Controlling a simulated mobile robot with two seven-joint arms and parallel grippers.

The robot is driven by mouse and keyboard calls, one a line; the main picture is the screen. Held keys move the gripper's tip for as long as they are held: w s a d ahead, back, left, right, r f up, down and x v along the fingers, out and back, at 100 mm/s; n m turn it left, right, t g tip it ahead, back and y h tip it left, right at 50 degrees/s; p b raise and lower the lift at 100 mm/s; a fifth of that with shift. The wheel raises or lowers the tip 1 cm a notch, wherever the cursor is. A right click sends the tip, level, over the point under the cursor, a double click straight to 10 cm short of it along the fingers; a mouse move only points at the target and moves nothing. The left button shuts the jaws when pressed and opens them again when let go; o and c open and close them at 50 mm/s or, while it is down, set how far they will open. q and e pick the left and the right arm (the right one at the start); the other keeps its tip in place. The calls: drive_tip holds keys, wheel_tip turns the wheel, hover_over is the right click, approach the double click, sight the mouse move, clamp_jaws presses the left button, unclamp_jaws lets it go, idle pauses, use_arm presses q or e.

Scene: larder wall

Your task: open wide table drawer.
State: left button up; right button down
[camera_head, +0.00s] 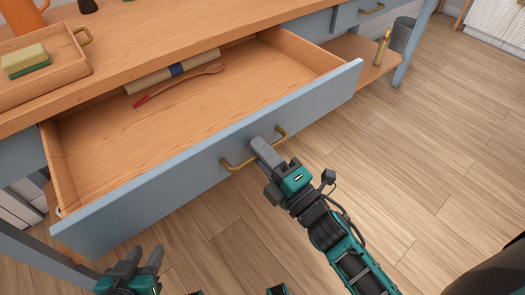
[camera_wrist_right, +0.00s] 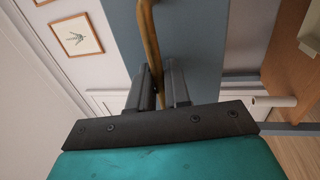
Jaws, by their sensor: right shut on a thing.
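The wide table drawer (camera_head: 215,160) stands pulled far out from the wooden table, its blue-grey front facing me. Its brass handle (camera_head: 238,165) is on the middle of the front. My right gripper (camera_head: 262,146) is shut on the handle; in the right wrist view the fingers (camera_wrist_right: 168,85) close around the brass bar (camera_wrist_right: 149,40). Inside the drawer lie a rolled mat with a blue band (camera_head: 175,72) and a wooden spoon with a red handle end (camera_head: 180,85). My left gripper (camera_head: 138,262) is open and empty, below the drawer front at the left.
A wooden tray (camera_head: 45,80) holding a sponge (camera_head: 25,60) sits on the tabletop (camera_head: 190,28) at the left. A smaller drawer (camera_head: 355,13) is at the right, above a low shelf (camera_head: 360,60) near a grey bin (camera_head: 402,35). The floor (camera_head: 430,150) at the right is clear.

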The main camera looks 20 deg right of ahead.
drive_tip(key=c, duration=1.3)
unclamp_jaws()
drive_tip(key=v, duration=1.3)
